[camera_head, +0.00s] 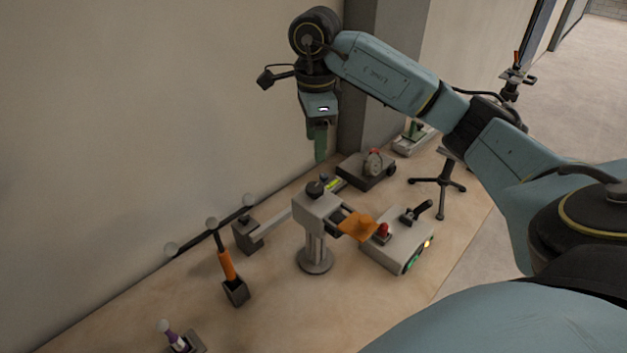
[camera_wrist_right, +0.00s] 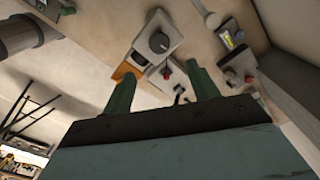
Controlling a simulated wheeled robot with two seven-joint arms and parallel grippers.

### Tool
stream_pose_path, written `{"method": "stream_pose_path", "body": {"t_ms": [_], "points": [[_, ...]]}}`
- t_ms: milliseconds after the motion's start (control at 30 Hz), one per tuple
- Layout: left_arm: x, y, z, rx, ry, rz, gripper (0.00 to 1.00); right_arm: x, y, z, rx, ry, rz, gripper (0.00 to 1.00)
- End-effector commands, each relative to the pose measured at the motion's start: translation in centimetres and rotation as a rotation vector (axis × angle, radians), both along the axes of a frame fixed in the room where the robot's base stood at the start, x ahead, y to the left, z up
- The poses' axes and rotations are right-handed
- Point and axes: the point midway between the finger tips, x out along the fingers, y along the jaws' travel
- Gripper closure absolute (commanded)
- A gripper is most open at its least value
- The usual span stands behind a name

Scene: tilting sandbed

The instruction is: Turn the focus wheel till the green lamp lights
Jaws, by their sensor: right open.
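A grey post-mounted instrument (camera_head: 316,212) stands on the bench, with a black round knob (camera_head: 314,188) on its head and an orange plate (camera_head: 358,226) at its side. The knob also shows in the right wrist view (camera_wrist_right: 158,42); I cannot tell for sure that it is the focus wheel. A grey box (camera_head: 393,247) beside it has a red button (camera_head: 383,230), a black lever, a bright yellowish lamp (camera_head: 427,243) and a green part (camera_head: 408,266) on its front. My right gripper (camera_head: 319,156) hangs open and empty above and behind the instrument. My left gripper is out of view.
A dark box with a grey wheel (camera_head: 373,162) stands behind. An orange-handled tool (camera_head: 227,266) stands in a dark holder at left, and a purple item (camera_head: 174,340) lies nearer. A black tripod stand (camera_head: 440,185) is at right. The wall runs close along the bench's back.

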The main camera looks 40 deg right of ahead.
Motion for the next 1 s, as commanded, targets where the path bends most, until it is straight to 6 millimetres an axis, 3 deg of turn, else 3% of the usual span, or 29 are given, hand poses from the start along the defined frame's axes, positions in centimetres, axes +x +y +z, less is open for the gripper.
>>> {"method": "stream_pose_path", "body": {"t_ms": [300,500,700,1000], "points": [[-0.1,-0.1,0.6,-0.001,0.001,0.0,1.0,-0.1,0.1,-6.9,0.003,0.006,0.001,0.41],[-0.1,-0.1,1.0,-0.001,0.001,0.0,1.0,-0.1,0.1,-10.0,0.005,0.002,0.001,0.41],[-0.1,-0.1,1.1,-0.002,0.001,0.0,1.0,0.0,0.1,-11.4,0.004,-0.001,0.001,0.41],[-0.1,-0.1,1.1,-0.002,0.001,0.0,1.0,0.0,0.1,-11.5,0.004,-0.001,0.001,0.44]]}}
